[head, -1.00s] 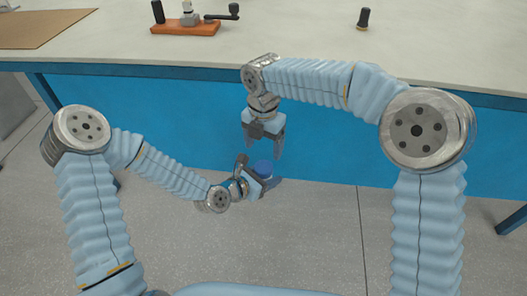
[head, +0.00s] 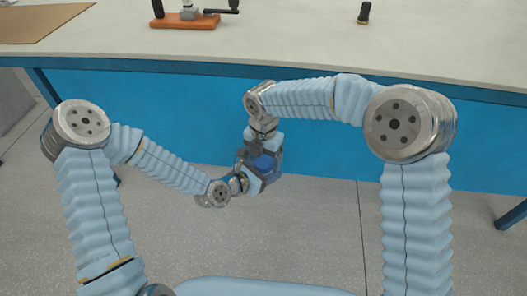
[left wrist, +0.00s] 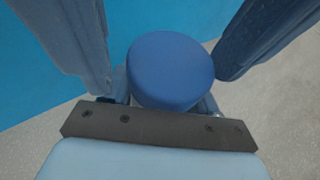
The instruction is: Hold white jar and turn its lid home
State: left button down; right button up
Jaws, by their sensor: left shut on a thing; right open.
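A round blue lid (head: 264,163) shows between my two grippers in the head view. In the left wrist view the lid (left wrist: 170,68) looks upright, with its top facing up, and it hides the jar under it; I cannot make out white jar wall. My left gripper (head: 260,180) is shut on the jar below the lid, held in the air in front of the table. My right gripper (head: 264,152) comes down from above, open. Its fingers stand on either side of the lid in the left wrist view, with gaps visible.
The pale tabletop (head: 300,48) with its blue front lies behind my grippers. On it are an orange-based crank device (head: 184,20), a small dark-topped piece (head: 364,13) and a brown board (head: 40,22). Open grey floor lies below.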

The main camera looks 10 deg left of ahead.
jog(key=c, duration=0.9)
jog(key=o, duration=1)
jog(key=shift+r, duration=2.25)
jog(key=o, duration=0.3)
